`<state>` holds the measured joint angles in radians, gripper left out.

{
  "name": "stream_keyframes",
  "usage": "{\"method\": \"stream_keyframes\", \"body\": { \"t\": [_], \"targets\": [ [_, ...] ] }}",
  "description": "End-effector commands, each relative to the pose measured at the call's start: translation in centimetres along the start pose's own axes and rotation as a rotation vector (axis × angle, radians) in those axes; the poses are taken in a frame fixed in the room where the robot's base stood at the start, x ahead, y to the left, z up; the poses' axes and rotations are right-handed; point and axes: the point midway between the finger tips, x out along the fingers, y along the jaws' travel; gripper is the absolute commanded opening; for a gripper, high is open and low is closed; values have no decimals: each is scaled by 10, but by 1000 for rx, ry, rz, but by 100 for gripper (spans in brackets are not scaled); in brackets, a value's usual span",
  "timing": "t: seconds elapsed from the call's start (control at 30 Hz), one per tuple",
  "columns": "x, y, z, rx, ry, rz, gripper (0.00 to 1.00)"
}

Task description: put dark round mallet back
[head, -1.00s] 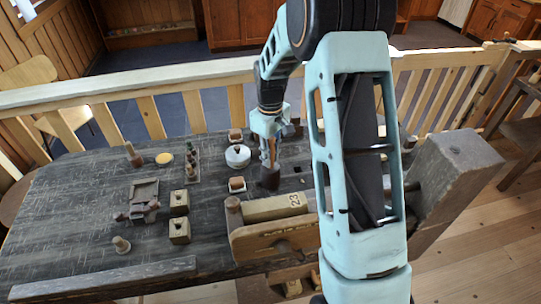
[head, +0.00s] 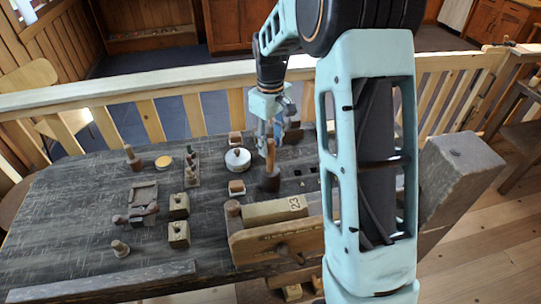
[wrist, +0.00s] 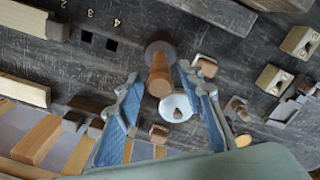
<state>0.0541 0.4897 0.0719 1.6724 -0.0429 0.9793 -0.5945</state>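The dark round mallet (head: 270,182) stands upright on the dark bench, its dark head down and its brown handle up. In the wrist view, the mallet's handle (wrist: 160,76) points toward me, with the head behind it. My gripper (head: 270,140) is above the mallet, around the upper end of the handle in the head view. In the wrist view, my gripper (wrist: 165,78) is open, with one finger on each side of the handle and gaps between. The underside of the mallet's head is hidden.
Close by are a round white container (head: 238,160) and a small block with a pale top (head: 237,188). Square holes with numbers (wrist: 100,41) lie beside the mallet. A vise with a pale block marked 23 (head: 275,209) is in front. Another mallet (head: 133,160) stands at left.

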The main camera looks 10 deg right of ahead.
Motion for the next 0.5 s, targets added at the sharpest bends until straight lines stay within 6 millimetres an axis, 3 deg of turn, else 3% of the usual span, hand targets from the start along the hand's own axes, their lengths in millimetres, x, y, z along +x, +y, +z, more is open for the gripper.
{"method": "stream_keyframes", "body": {
  "t": [0.2, 0.5],
  "targets": [
    [-38, 0, -1, 0, 2, 1, 35],
    [-53, 0, 0, 0, 0, -1, 35]
  ]
}}
